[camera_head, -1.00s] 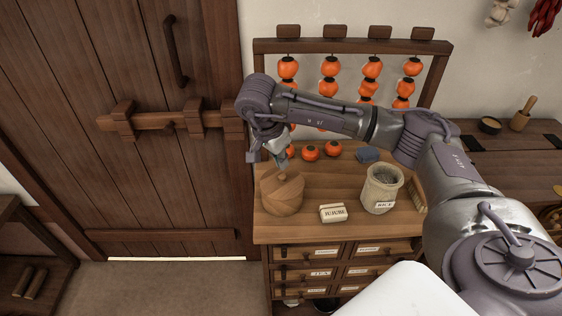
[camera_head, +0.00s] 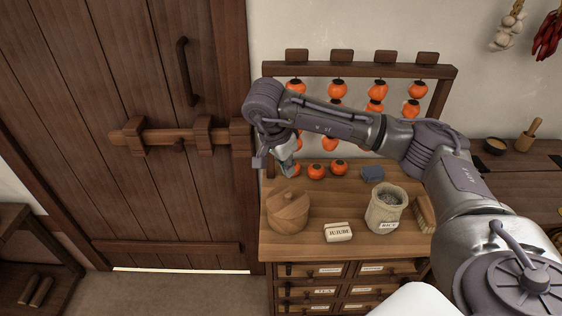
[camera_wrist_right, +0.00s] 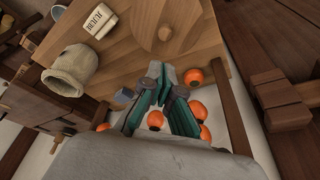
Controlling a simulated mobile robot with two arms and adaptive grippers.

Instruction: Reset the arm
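My right gripper (camera_head: 288,168) hangs at the back left of the wooden counter (camera_head: 350,178), above and behind a round wooden container (camera_head: 289,213) with a knob on top. It is clear of the container and holds nothing that I can see. In the right wrist view my right gripper (camera_wrist_right: 166,82) shows teal fingers drawn close together; whether the tips touch is unclear. The container (camera_wrist_right: 160,38) is beyond the fingertips there, with several orange persimmons (camera_wrist_right: 194,77) around the fingers. My right arm reaches across from the right. My left gripper is not in view.
A jujube block (camera_head: 338,232), a rice sack (camera_head: 384,211), a blue-grey block (camera_head: 372,174) and a brush (camera_head: 424,212) stand on the counter. Persimmons hang from a wooden rack (camera_head: 355,70) close behind my arm. A barred door (camera_head: 165,190) is to the left.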

